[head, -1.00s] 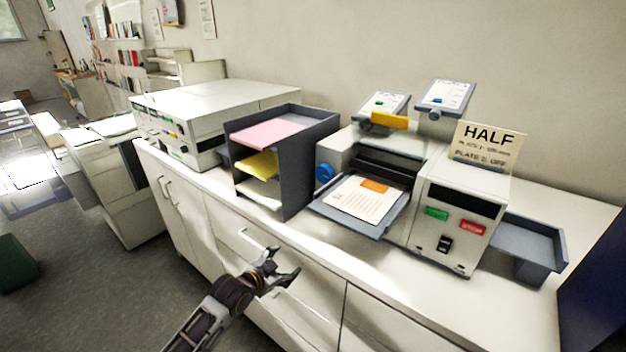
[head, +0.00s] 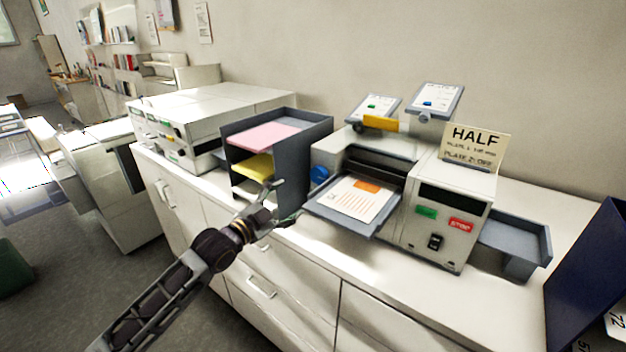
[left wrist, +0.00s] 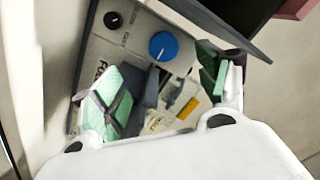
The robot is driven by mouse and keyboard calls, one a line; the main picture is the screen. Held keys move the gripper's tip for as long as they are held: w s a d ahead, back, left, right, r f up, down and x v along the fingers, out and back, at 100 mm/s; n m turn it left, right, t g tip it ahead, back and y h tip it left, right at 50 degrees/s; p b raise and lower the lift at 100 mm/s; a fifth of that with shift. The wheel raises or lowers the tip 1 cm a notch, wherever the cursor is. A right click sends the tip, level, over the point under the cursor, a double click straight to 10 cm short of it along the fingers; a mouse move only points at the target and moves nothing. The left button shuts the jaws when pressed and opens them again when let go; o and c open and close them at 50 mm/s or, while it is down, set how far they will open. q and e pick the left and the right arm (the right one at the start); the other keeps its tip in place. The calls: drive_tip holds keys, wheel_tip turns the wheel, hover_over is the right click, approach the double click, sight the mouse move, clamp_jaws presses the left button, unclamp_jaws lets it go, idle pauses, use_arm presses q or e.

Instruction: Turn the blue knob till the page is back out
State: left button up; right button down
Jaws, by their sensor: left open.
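The blue knob (head: 319,175) is on the left side of the grey-white printing machine (head: 450,220); it also shows in the left wrist view (left wrist: 163,46), beside a smaller black knob (left wrist: 113,20). A white page (head: 357,197) with an orange patch and printed lines lies on the machine's dark front tray (head: 326,213). My left gripper (head: 285,203) is open and empty, in front of the paper rack, left of and below the knob. In the left wrist view its green-padded fingers (left wrist: 168,84) are spread, with the knob beyond them. My right gripper is out of view.
A dark rack (head: 305,150) with pink and yellow paper stands close left of the knob. A HALF sign (head: 475,147) stands on the machine. A grey tray (head: 515,238) is at its right. The front counter strip is clear.

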use_arm(q)
drive_tip(key=shift+w+r, duration=0.1)
drive_tip(key=shift+r, duration=0.15)
drive_tip(key=shift+w, duration=0.1)
drive_tip(key=p, duration=0.2)
approach(316, 177)
drive_tip(key=shift+x, duration=4.45)
